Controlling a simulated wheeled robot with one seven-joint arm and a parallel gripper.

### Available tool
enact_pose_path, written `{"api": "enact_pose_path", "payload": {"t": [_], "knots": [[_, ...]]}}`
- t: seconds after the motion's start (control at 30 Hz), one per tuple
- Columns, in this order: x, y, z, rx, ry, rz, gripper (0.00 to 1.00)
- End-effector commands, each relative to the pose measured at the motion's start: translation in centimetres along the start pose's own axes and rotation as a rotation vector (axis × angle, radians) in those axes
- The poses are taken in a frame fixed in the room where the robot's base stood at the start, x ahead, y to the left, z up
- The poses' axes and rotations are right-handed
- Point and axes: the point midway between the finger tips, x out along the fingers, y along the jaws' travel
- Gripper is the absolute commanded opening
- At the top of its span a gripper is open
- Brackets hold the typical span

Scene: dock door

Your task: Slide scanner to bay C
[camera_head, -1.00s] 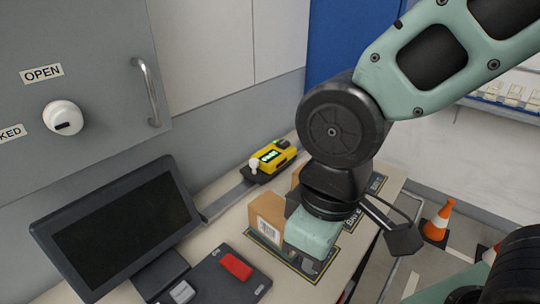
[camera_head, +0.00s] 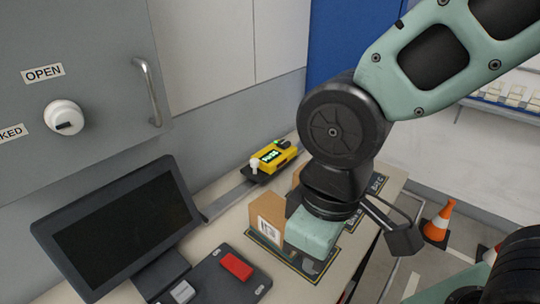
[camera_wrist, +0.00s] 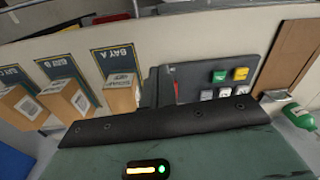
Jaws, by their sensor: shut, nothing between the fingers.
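The yellow scanner (camera_head: 275,156) with a lit green display sits on a dark carriage with a white knob (camera_head: 254,165), on a grey rail (camera_head: 226,203) along the wall in the head view. The bay C mat (camera_head: 377,184) lies at the far end of the bench; it also shows at the left of the wrist view (camera_wrist: 11,73). My gripper (camera_head: 312,232) points down over the bench's front side, shut and empty, apart from the scanner. Its fingertips are hidden in the head view. The scanner is not visible in the wrist view.
Cardboard boxes stand on bay A (camera_wrist: 122,98), bay B (camera_wrist: 69,102) and bay C (camera_wrist: 20,108). A monitor (camera_head: 115,222) and a panel with a red block (camera_head: 236,266) are at the near left. A cone (camera_head: 438,222) stands on the floor at right.

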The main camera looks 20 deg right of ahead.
Motion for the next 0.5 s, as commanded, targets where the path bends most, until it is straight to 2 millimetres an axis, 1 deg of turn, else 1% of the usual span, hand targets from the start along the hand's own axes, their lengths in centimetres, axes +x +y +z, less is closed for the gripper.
{"api": "enact_pose_path", "payload": {"t": [0.07, 0.1, 0.17, 0.2, 0.23, 0.27, 0.37, 0.4, 0.47, 0.5], "knots": [[0.0, 0.0, 0.0, 0.000, 0.000, 0.000, 0.00], [0.0, 0.0, 0.0, 0.000, 0.000, 0.000, 0.03], [0.0, 0.0, -0.1, 0.005, 0.000, -0.001, 0.19], [-0.2, 0.1, -0.5, 0.019, 0.000, -0.004, 0.31], [-0.3, 0.1, -1.0, 0.038, -0.001, -0.007, 0.39], [-0.5, 0.2, -1.6, 0.064, -0.002, -0.012, 0.45], [-1.7, 1.0, -5.2, 0.214, -0.005, -0.033, 0.45], [-2.3, 1.6, -7.1, 0.299, -0.009, -0.042, 0.45], [-3.2, 2.9, -10.2, 0.445, -0.017, -0.054, 0.45], [-3.9, 4.0, -12.2, 0.550, -0.023, -0.058, 0.45]]}}
